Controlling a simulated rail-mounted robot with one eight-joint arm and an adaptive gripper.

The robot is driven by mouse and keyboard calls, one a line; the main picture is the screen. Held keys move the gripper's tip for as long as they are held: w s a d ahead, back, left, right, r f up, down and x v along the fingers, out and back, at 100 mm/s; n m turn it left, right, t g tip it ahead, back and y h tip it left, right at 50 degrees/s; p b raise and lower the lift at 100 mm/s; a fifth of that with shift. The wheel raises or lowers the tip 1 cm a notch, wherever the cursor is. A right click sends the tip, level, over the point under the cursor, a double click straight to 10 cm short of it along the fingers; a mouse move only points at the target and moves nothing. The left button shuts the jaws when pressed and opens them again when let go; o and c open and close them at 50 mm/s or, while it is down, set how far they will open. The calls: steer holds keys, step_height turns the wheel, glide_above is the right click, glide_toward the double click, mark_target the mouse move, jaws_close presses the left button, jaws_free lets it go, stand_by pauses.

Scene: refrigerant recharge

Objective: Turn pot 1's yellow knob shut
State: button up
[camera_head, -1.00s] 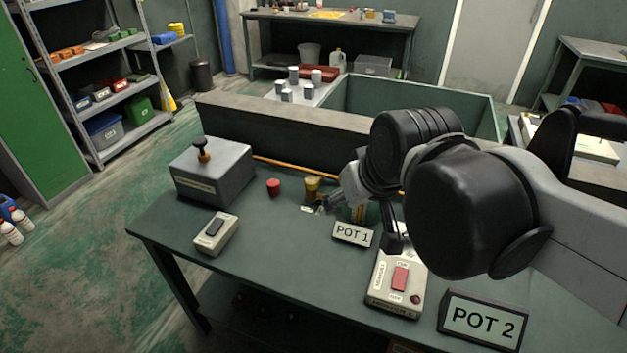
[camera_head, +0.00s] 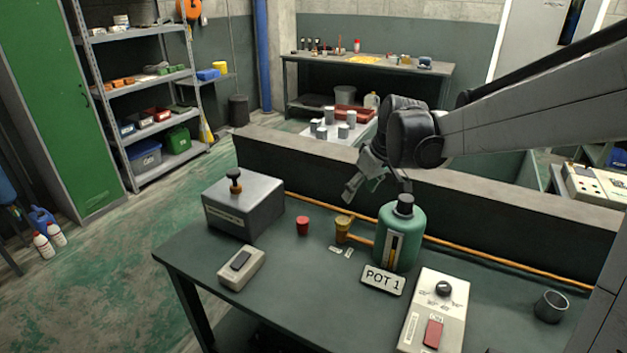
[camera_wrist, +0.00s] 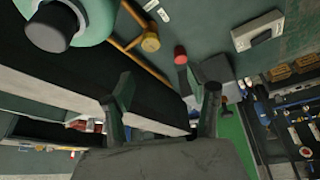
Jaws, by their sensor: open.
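Pot 1 (camera_head: 399,243) is a green cylinder with a black cap, standing on the bench behind its POT 1 sign (camera_head: 382,279). Its yellow knob (camera_head: 343,228) sits to its left on a short orange pipe; the knob also shows in the wrist view (camera_wrist: 150,42). My gripper (camera_head: 362,187) is raised above and behind the knob, apart from it. In the wrist view my gripper (camera_wrist: 166,100) has its two fingers spread, with nothing between them. Whether the knob is open or shut cannot be told.
A red cap (camera_head: 302,226) stands left of the knob. A grey box with a black plunger (camera_head: 243,207) and a small switch box (camera_head: 241,268) are further left. A white control box (camera_head: 435,310) stands front right. A low wall (camera_head: 300,170) runs behind the bench.

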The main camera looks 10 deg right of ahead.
mark_target(343, 220)
steer(key=shift+n, duration=0.5)
steer(key=x, duration=0.6)
steer(key=w+d+x, duration=0.1)
steer(key=x, duration=0.5)
steer(key=w+b+x, duration=0.1)
steer(key=x, duration=0.5)
steer(key=shift+w+d, duration=0.25)
steer(key=c, duration=1.1)
steer(key=shift+c, duration=0.2)
